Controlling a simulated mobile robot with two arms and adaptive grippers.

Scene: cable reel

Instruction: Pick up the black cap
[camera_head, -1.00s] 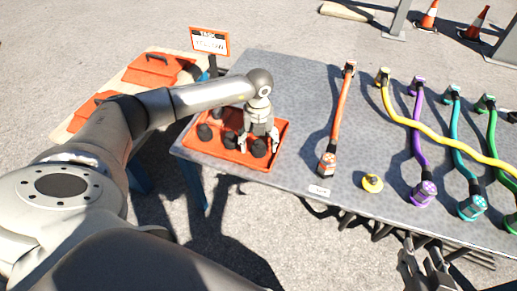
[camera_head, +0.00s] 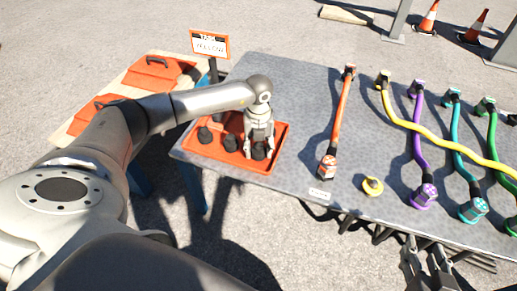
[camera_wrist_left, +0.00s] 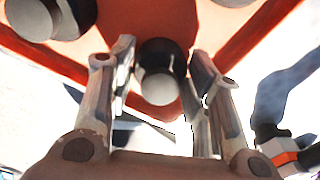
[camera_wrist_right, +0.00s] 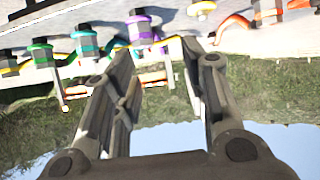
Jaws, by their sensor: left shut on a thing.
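The orange tray (camera_head: 278,143) at the near left part of the table holds several black caps. My left gripper (camera_head: 258,148) points down into the tray and is shut on one black cap (camera_head: 259,153) near the tray's front right corner. In the left wrist view this black cap (camera_wrist_left: 161,72) sits between the two fingers, over the tray. Other black caps (camera_head: 204,134) stand to the left, one of them close by (camera_head: 231,143). My right gripper (camera_head: 427,256) is low beyond the table's front edge; in the right wrist view its fingers (camera_wrist_right: 160,75) are apart and empty.
Orange (camera_head: 341,108), yellow (camera_head: 403,121), purple (camera_head: 418,145), teal and green cables lie on the grey table (camera_head: 300,80). A small yellow cap (camera_head: 372,186) lies near the front edge. A sign (camera_head: 209,43) and orange boxes (camera_head: 158,70) stand to the left.

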